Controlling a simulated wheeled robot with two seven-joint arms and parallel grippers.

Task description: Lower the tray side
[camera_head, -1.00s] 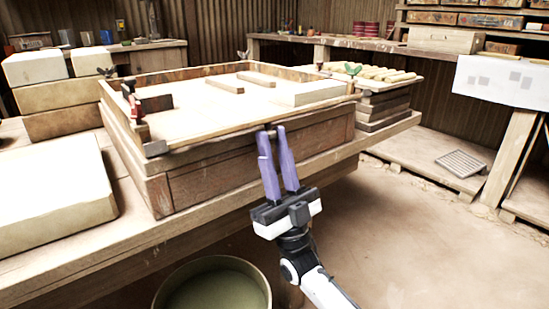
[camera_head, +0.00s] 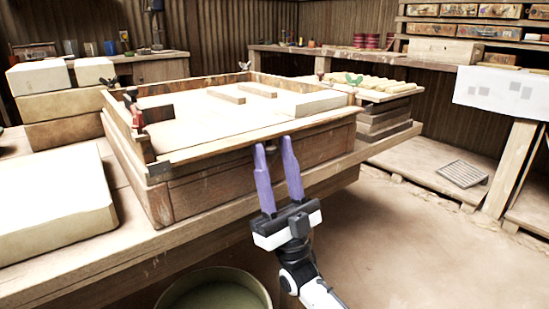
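The wooden tray (camera_head: 123,112) sits on a box-like wooden base on the bench and has low side walls. Its front side (camera_head: 205,158) lies low, along the top front edge of the base, and the end of the left wall stands above it. A dark metal bracket (camera_head: 158,168) shows at its left end. My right gripper (camera_head: 274,142) is in front of this side, with its two purple fingers spread and nothing between them. It appears clear of the wood. My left gripper is not in view.
A pale block (camera_head: 50,195) lies on the bench at left, with stacked blocks (camera_head: 65,104) behind. A red-handled tool (camera_head: 136,110) is at the tray's left wall. A round bucket (camera_head: 215,290) stands below the bench.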

